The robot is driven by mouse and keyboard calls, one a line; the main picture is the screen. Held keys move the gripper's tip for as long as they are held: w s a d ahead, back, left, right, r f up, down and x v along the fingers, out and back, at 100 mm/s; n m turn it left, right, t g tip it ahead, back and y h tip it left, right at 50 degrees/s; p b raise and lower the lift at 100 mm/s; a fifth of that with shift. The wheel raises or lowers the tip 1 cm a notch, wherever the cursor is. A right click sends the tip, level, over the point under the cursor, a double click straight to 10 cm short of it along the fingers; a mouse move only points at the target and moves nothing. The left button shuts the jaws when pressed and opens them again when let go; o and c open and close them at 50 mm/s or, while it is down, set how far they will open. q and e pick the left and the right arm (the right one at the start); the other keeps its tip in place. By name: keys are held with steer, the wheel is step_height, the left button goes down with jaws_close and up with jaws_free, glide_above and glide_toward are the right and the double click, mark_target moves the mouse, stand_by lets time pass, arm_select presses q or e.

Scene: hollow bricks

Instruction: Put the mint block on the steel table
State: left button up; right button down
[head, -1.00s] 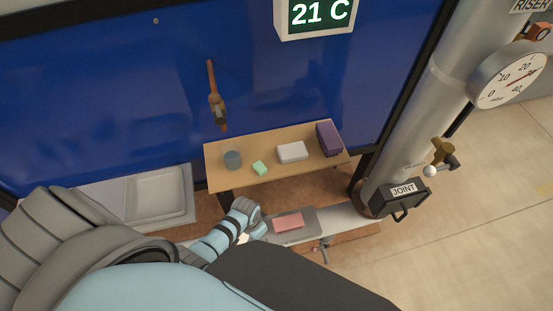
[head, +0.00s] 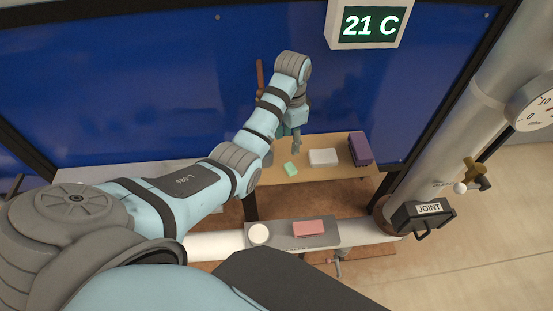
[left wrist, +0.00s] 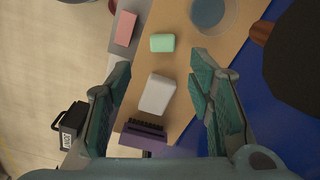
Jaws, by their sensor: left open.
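The small mint block (head: 290,168) lies on the wooden table (head: 345,173), left of a white block. It also shows in the left wrist view (left wrist: 162,42). My left gripper (head: 297,147) is over the wooden table near the mint block, pointing down. In the left wrist view its fingers (left wrist: 160,85) are spread and empty, with the white block (left wrist: 157,94) below between them and the mint block beyond. A grey metal-looking surface (head: 278,233), perhaps the steel table, stands nearer me and holds a pink block (head: 308,228). My right gripper is not visible.
A purple box (head: 360,149) stands at the wooden table's right end. A blue-grey round container (left wrist: 212,12) shows in the left wrist view. A white disc (head: 259,234) lies beside the pink block. The JOINT box (head: 424,216) and vertical pipe (head: 440,130) are at right.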

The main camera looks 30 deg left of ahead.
mark_target(288, 168)
arm_select(q)
steer(key=f+b, duration=0.1)
steer(key=f, duration=0.6)
steer(key=f+b, duration=0.2)
steer(key=f, duration=0.5)
steer(key=shift+w+a+f, duration=0.15)
steer(key=shift+w+f, duration=0.05)
steer(key=shift+c, duration=0.3)
steer(key=shift+r, duration=0.1)
steer(key=c, duration=0.6)
steer(key=shift+c, duration=0.2)
